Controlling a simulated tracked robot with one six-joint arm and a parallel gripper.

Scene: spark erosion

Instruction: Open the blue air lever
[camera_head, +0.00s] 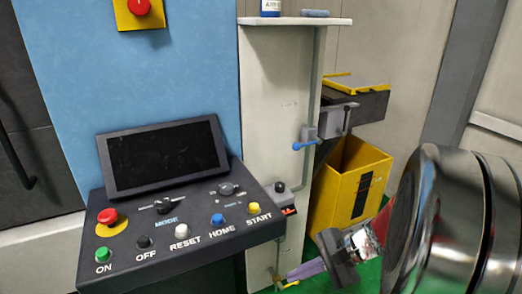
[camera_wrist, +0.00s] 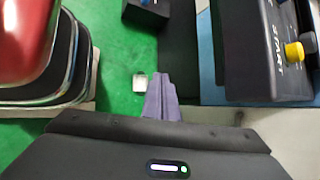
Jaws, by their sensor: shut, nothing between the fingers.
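The blue air lever (camera_head: 306,144) sits on a grey valve block on the side of the pale column, below the shelf. Its handle lies roughly level in the head view. My gripper (camera_head: 290,275) is low at the bottom of the head view, well below the lever and apart from it. In the wrist view my gripper's purple-grey fingers (camera_wrist: 160,85) are together with nothing between them, above the green floor. I cannot make out the lever in the wrist view.
The control panel (camera_head: 180,255) with several buttons stands left of the column (camera_head: 270,110). A yellow bin (camera_head: 345,185) stands right of it. A shelf (camera_head: 290,21) holds a bottle (camera_head: 270,8). A red rounded object (camera_wrist: 25,35) is at the wrist view's left.

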